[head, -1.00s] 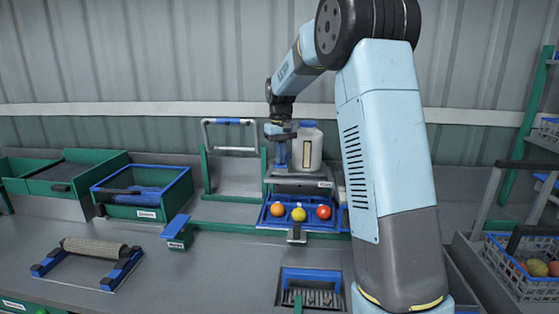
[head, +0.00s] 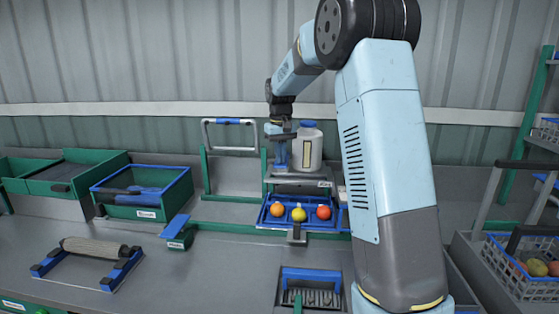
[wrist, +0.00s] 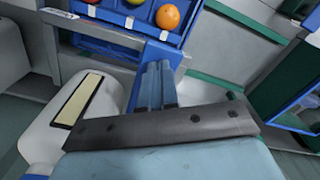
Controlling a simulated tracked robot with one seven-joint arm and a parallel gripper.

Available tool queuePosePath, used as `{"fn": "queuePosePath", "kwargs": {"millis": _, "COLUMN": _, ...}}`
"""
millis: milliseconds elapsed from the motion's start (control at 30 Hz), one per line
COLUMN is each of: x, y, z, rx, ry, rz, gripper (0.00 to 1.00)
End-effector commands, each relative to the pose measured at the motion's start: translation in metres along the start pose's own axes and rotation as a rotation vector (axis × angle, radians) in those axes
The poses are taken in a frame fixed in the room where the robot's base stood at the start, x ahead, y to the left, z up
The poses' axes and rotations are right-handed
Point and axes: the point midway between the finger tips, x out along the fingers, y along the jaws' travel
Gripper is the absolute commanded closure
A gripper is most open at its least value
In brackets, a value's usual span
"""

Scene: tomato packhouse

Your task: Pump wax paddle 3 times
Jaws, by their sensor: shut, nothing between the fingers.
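My gripper (head: 281,166) is shut and empty. It points down just left of a white jug (head: 316,152) with a blue cap, at the back stand (head: 300,178), whose small label is hard to read. In the wrist view, the closed blue fingers (wrist: 158,108) are beside the jug (wrist: 45,135), with a blue surface partly hidden behind them. I cannot tell whether the fingertips touch anything. I cannot single out the wax paddle with certainty. A tilted blue plate (head: 175,227) on a small green labelled base stands apart on the bench, to the left.
A blue tray (head: 262,222) with an orange, a yellow and a red tomato sits in front of the stand. A green bin (head: 165,213), a roller frame (head: 98,250) and a brush unit (head: 311,273) are on the bench. A crate (head: 520,286) is at right.

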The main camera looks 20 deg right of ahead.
Motion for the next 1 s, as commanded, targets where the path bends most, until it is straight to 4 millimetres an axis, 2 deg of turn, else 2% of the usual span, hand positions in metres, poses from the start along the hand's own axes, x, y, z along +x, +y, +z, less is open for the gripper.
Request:
{"fn": "queuePosePath", "kwargs": {"millis": 333, "x": 0.001, "y": 0.0, "z": 0.0, "rx": 0.0, "ry": 0.0, "rz": 0.0, "gripper": 1.0}}
{"fn": "queuePosePath", "kwargs": {"millis": 1000, "x": 0.027, "y": 0.0, "z": 0.0, "rx": 0.0, "ry": 0.0, "rz": 0.0, "gripper": 1.0}}
